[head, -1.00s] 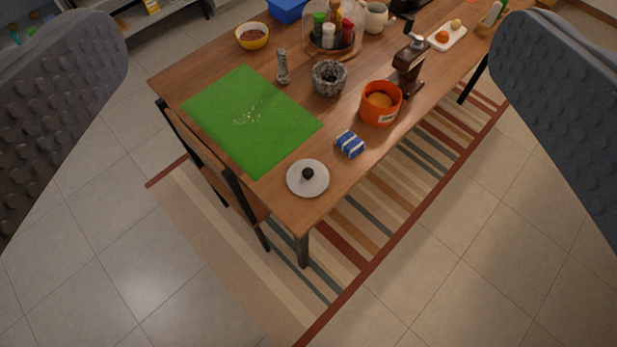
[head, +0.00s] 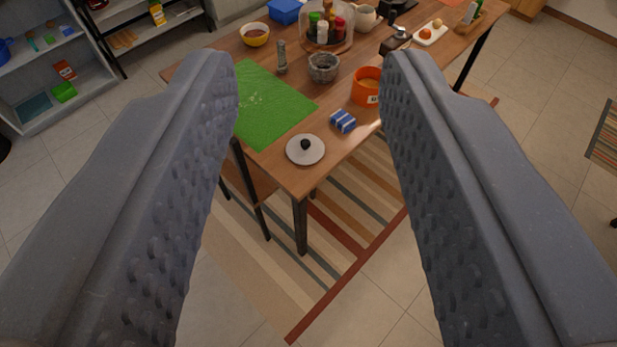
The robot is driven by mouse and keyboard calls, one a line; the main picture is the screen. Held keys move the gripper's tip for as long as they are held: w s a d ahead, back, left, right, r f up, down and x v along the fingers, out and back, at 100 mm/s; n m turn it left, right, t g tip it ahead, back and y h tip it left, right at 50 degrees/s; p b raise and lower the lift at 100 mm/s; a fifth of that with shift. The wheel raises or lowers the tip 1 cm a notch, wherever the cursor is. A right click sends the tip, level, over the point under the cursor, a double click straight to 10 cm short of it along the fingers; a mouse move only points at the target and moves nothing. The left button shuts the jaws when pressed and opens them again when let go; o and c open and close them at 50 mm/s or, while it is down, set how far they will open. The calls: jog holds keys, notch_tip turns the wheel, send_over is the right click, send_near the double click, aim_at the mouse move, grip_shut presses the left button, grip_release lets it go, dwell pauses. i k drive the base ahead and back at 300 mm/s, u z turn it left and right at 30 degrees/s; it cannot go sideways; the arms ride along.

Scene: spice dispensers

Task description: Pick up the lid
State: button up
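The lid (head: 294,153) is a flat, pale grey disc with a round black knob. It lies on the wooden table (head: 293,182) near the front corner. My gripper (head: 308,95) has its two grey, studded fingers wide apart, with nothing between them. In the picture the lid shows in the gap between the fingers, but the gripper is apart from it, back from the table. The whole lid is visible.
Near the lid are a blue-and-white packet (head: 343,121), a green mat (head: 272,108) and an orange pot (head: 366,91), partly behind the right finger. A stone mortar (head: 323,70) and pepper mill (head: 281,58) stand behind. A chair is at the table's left side.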

aim_at(303, 148)
jog(key=k, duration=0.4)
jog(key=z, duration=1.4)
jog(key=i, duration=2.65)
jog(key=u, duration=2.35)
